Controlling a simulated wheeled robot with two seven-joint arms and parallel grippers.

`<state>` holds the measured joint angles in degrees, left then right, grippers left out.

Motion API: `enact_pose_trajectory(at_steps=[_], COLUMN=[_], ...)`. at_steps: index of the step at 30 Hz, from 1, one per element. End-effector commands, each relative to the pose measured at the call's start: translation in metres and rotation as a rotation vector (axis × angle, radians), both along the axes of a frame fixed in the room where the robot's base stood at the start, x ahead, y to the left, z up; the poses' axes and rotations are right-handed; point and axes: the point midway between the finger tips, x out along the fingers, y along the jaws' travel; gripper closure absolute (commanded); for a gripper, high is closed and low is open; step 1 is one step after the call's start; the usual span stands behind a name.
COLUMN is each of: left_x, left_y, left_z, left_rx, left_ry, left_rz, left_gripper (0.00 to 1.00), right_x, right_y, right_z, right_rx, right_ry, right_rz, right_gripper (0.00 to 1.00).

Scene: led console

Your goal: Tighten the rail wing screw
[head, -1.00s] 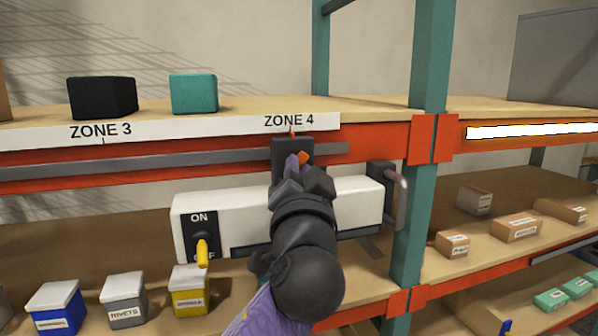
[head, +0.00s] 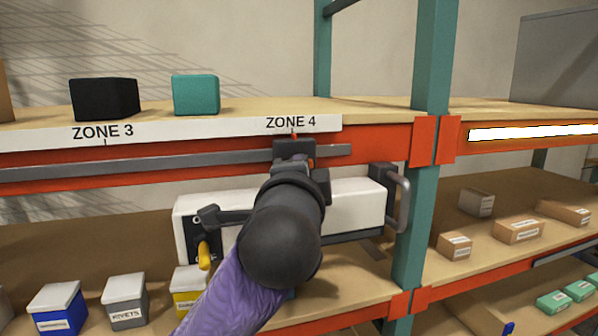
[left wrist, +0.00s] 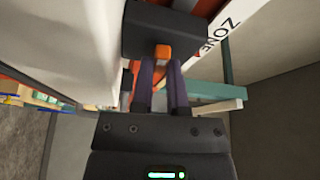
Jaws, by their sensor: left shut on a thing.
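The rail wing screw (left wrist: 162,51) is a small orange knob on the black carriage block (left wrist: 160,28). In the head view the carriage (head: 292,148) sits on the grey rail (head: 180,162) under the ZONE 4 label, with a small red pointer above it. My left gripper (left wrist: 161,66) has its two purple fingers shut on the wing screw. In the head view my left wrist hides most of the screw; only a sliver of orange shows. My right gripper is not in view.
A white console box (head: 350,206) with a yellow toggle (head: 204,254) and a grey handle (head: 403,203) hangs just below the rail, close behind my wrist. A teal post (head: 427,80) stands to the right. Bins, including a blue one (head: 57,308), line the lower shelf.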

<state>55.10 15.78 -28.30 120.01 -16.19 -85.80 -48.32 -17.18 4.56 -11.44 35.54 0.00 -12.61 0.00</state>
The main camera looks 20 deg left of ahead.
Motion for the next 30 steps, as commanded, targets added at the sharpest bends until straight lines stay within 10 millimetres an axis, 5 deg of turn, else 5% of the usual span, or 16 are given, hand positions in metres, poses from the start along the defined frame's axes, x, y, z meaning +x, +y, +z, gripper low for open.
enact_pose_trajectory(at_steps=[28, 29, 30], left_x=[0.0004, 0.0005, 0.0004], left_y=[-0.0007, -0.0008, -0.0006], left_z=[-0.0015, -0.0015, -0.0014], left_rx=[0.146, 0.146, 0.145], left_ry=[0.105, 0.105, 0.105], left_rz=[-0.002, -0.002, -0.002], left_gripper=[1.0, 0.76, 0.67], right_x=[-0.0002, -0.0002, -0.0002], right_y=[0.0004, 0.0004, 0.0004], right_z=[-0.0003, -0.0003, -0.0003], right_rx=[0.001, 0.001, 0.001], right_ry=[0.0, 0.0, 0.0], right_rz=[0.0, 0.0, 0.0], right_gripper=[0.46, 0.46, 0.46])
